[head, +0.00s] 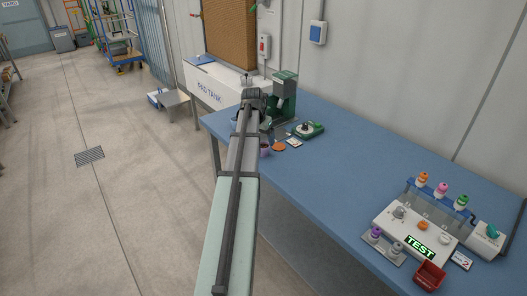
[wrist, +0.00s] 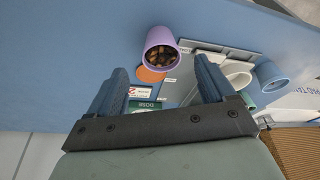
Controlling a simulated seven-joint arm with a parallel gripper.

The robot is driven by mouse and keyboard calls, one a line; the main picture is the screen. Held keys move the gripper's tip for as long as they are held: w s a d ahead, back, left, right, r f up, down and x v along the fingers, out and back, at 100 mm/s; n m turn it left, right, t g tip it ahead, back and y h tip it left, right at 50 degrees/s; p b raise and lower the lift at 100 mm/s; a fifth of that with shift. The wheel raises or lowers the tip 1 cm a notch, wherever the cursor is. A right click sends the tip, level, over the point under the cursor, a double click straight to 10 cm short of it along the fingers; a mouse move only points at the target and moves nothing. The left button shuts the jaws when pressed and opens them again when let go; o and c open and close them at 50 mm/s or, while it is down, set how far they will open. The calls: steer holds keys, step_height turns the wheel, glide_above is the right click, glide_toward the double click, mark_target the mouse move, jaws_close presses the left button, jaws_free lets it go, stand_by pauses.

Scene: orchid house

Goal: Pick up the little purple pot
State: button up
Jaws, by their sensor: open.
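The little purple pot (wrist: 160,57) shows in the wrist view, upper middle, with brown chunky filling inside. It stands on the blue table (wrist: 60,60), next to an orange disc. My gripper (wrist: 161,80) is open, its two blue-grey fingers apart and empty, with the pot just beyond the fingertips. In the head view the purple pot (head: 265,151) is a small shape beside my arm near the table's front edge, and my arm hides part of that area.
The orange disc (head: 278,146) lies beside the pot. A green machine (head: 285,95) and a green-based device (head: 309,129) stand behind. A blue pot (wrist: 270,75) shows in the wrist view. A test station (head: 415,232) and red bin (head: 430,275) are far right. The table's middle is clear.

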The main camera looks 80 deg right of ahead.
mark_target(263, 144)
steer(key=shift+x, duration=2.3)
steer(key=shift+w, duration=0.1)
steer(key=c, duration=1.1)
